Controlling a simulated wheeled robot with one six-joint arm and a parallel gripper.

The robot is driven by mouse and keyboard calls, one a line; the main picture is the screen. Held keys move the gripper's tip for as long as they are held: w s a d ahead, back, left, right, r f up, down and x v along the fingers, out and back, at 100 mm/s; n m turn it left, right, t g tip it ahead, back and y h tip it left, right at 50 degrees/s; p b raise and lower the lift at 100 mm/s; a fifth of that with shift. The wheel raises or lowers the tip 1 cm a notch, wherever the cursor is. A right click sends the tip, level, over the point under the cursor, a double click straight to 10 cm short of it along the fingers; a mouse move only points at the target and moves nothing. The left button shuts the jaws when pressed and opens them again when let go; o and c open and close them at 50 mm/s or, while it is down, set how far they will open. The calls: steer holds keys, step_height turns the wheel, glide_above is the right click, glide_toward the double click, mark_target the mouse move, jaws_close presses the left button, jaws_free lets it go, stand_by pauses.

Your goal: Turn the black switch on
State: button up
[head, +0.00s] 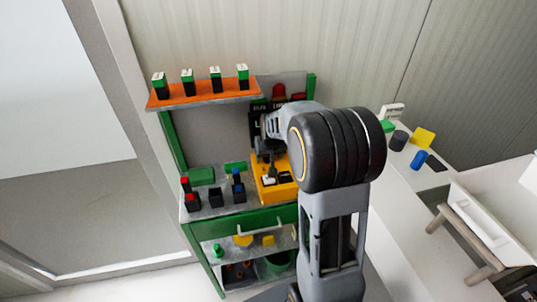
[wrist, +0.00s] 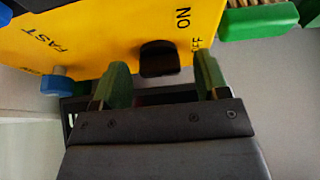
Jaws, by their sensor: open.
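The black switch (wrist: 160,58) sits on a yellow panel (wrist: 100,30) in the wrist view. "ON" is printed to its right, and a partly hidden label ending in "FF" lies by the right finger. My gripper (wrist: 162,63) is open, its two green fingertips to the left and right of the switch with gaps on both sides. I cannot tell whether they touch the panel. In the head view the yellow box (head: 277,190) stands on the workbench, partly hidden by my arm; the switch is not clear there.
A blue knob (wrist: 57,84) is left of my gripper, by the word "FAST". A green block (wrist: 257,22) is at the upper right. In the head view, small black holders (head: 216,198) stand left of the yellow box, below an orange shelf (head: 200,98).

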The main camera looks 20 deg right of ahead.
steer(key=shift+c, duration=0.4)
steer(key=c, duration=0.8)
steer(key=shift+c, duration=0.2)
steer(key=n+y+b, duration=0.1)
steer(key=n+b, duration=0.2)
steer(key=shift+d+f, duration=0.1)
steer(key=shift+f, duration=0.1)
steer(key=n+y+b, duration=0.1)
steer(key=n+b, duration=0.1)
steer(key=shift+d+n, duration=0.1)
steer(key=shift+n, duration=0.3)
steer(key=n+y+b, duration=0.1)
steer(key=n+b, duration=0.1)
steer(key=n, duration=0.1)
steer(key=shift+r+g+y, duration=0.1)
steer(key=shift+g+y, duration=0.2)
steer(key=shift+w+d+r+n+g+y+b, duration=0.1)
steer(key=shift+n+g+y+b, duration=0.4)
steer(key=shift+n, duration=1.2)
